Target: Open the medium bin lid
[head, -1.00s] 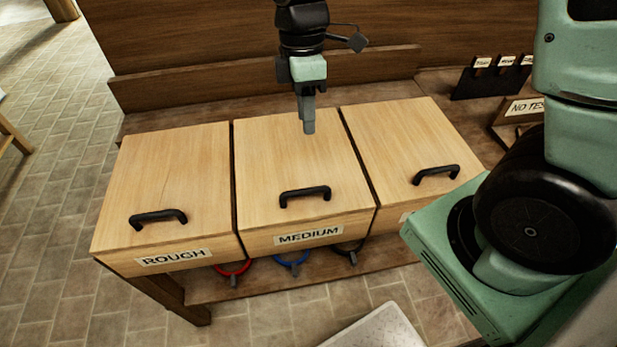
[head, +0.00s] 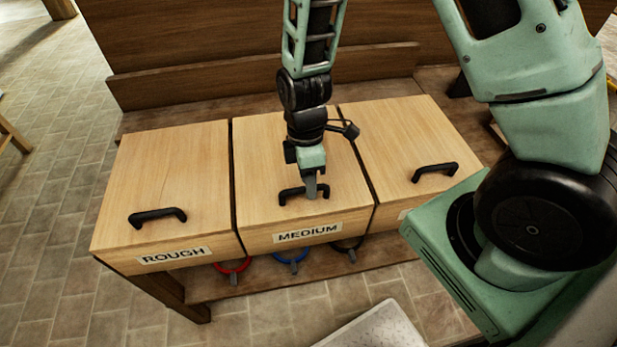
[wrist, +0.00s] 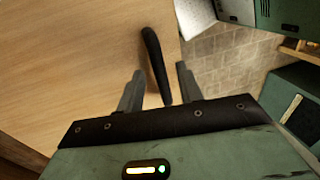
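The medium bin lid (head: 262,170) is a light wood panel, shut, in the middle of three bins, above a front label reading MEDIUM (head: 307,232). Its black bar handle (head: 292,194) sits near the front edge. My gripper (head: 312,194) points down at the right part of the handle and hides some of it. In the wrist view my gripper (wrist: 157,82) is open, with the handle (wrist: 154,62) running between its two grey fingers. Gaps show on both sides, so the fingers are not closed on it. The wrist view cannot settle the exact height.
The rough bin lid (head: 165,175) is on the left and another lid (head: 405,140) on the right, both shut with black handles. Red and blue rings (head: 291,257) hang below the front. A wooden back board (head: 190,78) stands behind the lids.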

